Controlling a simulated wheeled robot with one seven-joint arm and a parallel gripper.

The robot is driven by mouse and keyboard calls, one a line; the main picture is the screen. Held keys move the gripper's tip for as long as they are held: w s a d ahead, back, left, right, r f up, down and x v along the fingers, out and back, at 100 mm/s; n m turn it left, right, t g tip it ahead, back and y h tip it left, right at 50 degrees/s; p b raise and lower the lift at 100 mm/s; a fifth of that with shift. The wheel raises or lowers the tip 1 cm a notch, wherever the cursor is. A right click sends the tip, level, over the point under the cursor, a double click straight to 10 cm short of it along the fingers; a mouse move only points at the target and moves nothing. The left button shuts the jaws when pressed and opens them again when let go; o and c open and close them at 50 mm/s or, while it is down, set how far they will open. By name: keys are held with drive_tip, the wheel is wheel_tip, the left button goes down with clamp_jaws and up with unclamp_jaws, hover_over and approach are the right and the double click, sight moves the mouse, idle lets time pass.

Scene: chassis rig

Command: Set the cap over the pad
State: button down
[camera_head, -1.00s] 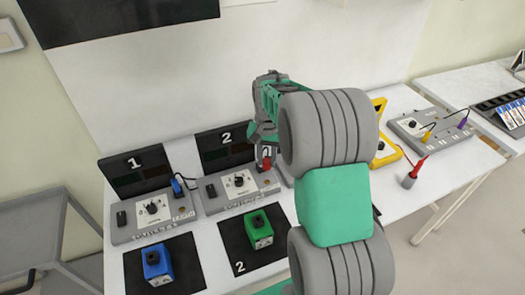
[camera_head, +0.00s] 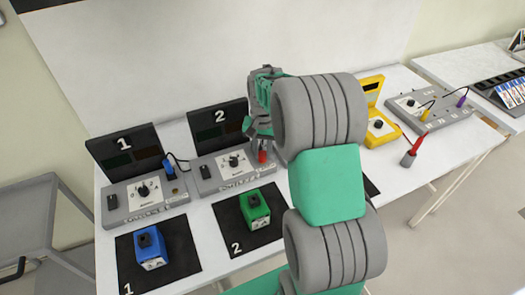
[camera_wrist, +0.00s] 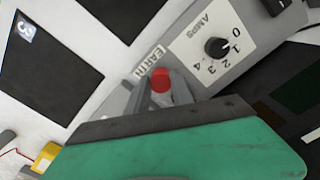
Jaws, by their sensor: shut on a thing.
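My gripper (camera_head: 262,146) is over the right end of the grey unit marked 2 (camera_head: 208,188). It is shut on a small red cap (camera_head: 262,157), whose red round top (camera_wrist: 160,80) shows between the grey fingers in the wrist view. The cap is beside the EARTH label (camera_wrist: 150,62), near the black knob (camera_wrist: 217,47) of the AMPS dial. No pad shows under the cap; my fingers and the cap hide that spot. I cannot tell whether the cap touches the unit.
A blue box (camera_head: 151,250) and a green box (camera_head: 256,210) sit on black mats in front. The grey unit marked 1 (camera_head: 118,215), with a blue plug (camera_head: 169,170), stands left. A yellow device (camera_head: 380,132) and a red probe (camera_head: 412,148) are right of my arm.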

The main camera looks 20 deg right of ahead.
drive_tip(key=shift+f+b, duration=0.35)
drive_tip(key=shift+f, duration=0.25)
drive_tip(key=c, duration=1)
unclamp_jaws()
drive_tip(key=shift+c, duration=0.2)
wheel_tip(320, 180, up, 8)
drive_tip(key=shift+f+b, duration=0.1)
drive_tip(key=shift+b, duration=0.45)
drive_tip(key=shift+s, duration=0.1)
